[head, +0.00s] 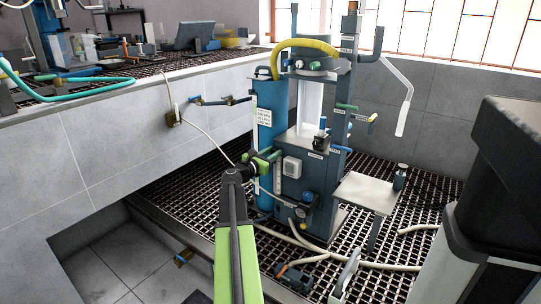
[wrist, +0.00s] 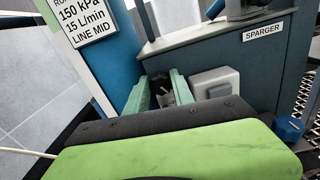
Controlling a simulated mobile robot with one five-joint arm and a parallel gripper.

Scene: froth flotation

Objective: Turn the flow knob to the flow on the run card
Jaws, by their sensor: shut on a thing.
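The run card (wrist: 82,20) is a white label on the blue cylinder. It reads 150 kPa, 15 L/min, LINE MID, with its top line cut off. It also shows, too small to read, in the head view (head: 263,117). My gripper (head: 264,160) is at the left side of the blue-grey flotation machine. In the wrist view my gripper's pale green fingers (wrist: 162,91) are shut on a dark knob (wrist: 161,100), which seems to be the flow knob. Its scale and label are hidden, so its setting cannot be read.
A grey switch box (wrist: 215,82) is just right of the fingers. A blue knob (wrist: 289,128) is lower right. The SPARGER label (wrist: 262,31) is above. The blue cylinder (head: 266,143) stands close left, and a white side shelf (head: 366,191) juts out right.

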